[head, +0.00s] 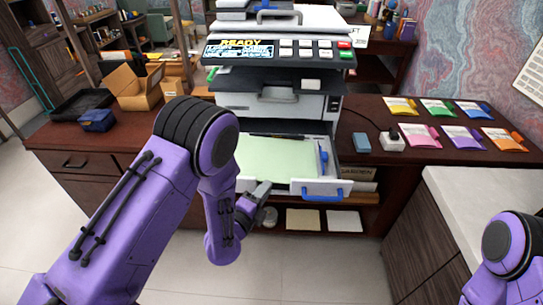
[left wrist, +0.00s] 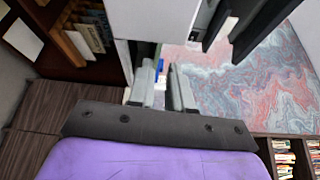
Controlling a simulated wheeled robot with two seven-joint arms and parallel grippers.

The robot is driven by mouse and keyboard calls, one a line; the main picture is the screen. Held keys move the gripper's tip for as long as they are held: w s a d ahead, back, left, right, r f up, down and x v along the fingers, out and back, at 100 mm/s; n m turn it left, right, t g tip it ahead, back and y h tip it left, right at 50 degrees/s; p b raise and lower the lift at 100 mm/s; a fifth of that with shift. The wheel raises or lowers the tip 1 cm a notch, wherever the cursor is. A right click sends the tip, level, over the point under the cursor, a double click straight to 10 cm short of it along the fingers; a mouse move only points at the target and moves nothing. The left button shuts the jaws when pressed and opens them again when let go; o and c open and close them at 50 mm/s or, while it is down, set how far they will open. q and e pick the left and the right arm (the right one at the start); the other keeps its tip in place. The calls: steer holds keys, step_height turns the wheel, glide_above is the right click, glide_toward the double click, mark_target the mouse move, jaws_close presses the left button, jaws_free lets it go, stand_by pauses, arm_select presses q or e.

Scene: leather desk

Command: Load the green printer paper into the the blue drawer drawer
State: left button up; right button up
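The blue drawer (head: 325,188), a white tray with a blue handle, is pulled out from the lower front of the printer (head: 265,105). A pale green sheet or stack of paper (head: 275,160) lies flat inside it. My left gripper (head: 262,190) is at the drawer's front left, close to its front edge; I cannot tell whether it touches. In the left wrist view, its two fingers (left wrist: 165,88) stand apart with nothing visible between them.
Several coloured packets (head: 461,137) lie on the desk (head: 375,115) to the right, near a small blue block (head: 361,142) and a white adapter (head: 391,141). Sheets (head: 303,219) lie on a shelf below.

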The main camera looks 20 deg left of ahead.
arm_select(q)
steer(key=w+p, duration=0.1)
steer(key=w, duration=0.1)
steer(key=w+d+p, duration=0.1)
steer(key=w, duration=0.1)
steer(key=w+p, duration=0.1)
steer(key=w, duration=0.2)
steer(key=shift+d+f, duration=0.15)
steer(key=shift+f, duration=0.25)
jaws_close()
step_height(320, 180, up, 12)
steer(key=p, duration=0.9)
step_height(320, 180, up, 6)
glide_above(276, 177)
